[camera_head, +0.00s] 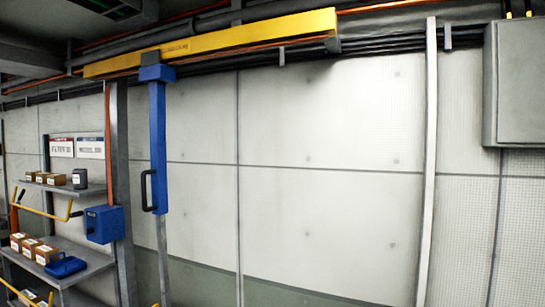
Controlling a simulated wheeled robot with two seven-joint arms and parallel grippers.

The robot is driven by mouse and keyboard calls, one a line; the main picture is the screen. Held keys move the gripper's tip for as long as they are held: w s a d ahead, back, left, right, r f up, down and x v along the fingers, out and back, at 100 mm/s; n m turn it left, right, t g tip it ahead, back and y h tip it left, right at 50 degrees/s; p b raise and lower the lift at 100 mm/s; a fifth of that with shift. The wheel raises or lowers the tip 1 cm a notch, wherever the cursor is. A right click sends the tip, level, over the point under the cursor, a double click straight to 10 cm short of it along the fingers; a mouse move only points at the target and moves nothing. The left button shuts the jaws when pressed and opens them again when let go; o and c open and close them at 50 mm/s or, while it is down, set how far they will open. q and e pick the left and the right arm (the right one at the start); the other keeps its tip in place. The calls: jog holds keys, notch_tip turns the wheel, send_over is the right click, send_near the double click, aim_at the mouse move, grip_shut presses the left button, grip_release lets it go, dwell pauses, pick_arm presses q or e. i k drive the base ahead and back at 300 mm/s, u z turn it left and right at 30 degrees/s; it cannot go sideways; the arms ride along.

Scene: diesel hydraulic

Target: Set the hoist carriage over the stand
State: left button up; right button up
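The hoist carriage (157,73) is a blue block under the yellow overhead beam (225,42), left of the beam's middle. A long blue post (158,140) hangs down from it, with a black handle (148,191) on its left side near the lower end. A thinner grey rod (162,260) continues below the post and leaves the bottom of the picture. I cannot make out the stand in this view. Neither of my grippers shows in the head view.
Shelves (65,270) with boxes stand at the left. A blue box (103,224) is mounted on a grey column (121,170). A white vertical pole (427,160) and a grey cabinet (515,80) are at the right. The wall between is bare.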

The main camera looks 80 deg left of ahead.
aim_at(154, 73)
jog(key=u, duration=3.55)
jog(key=i, duration=0.2)
jog(key=u, duration=0.05)
jog(key=k, duration=0.4)
jog(key=z, duration=0.8)
jog(key=i, duration=1.1)
jog(key=z, duration=0.3)
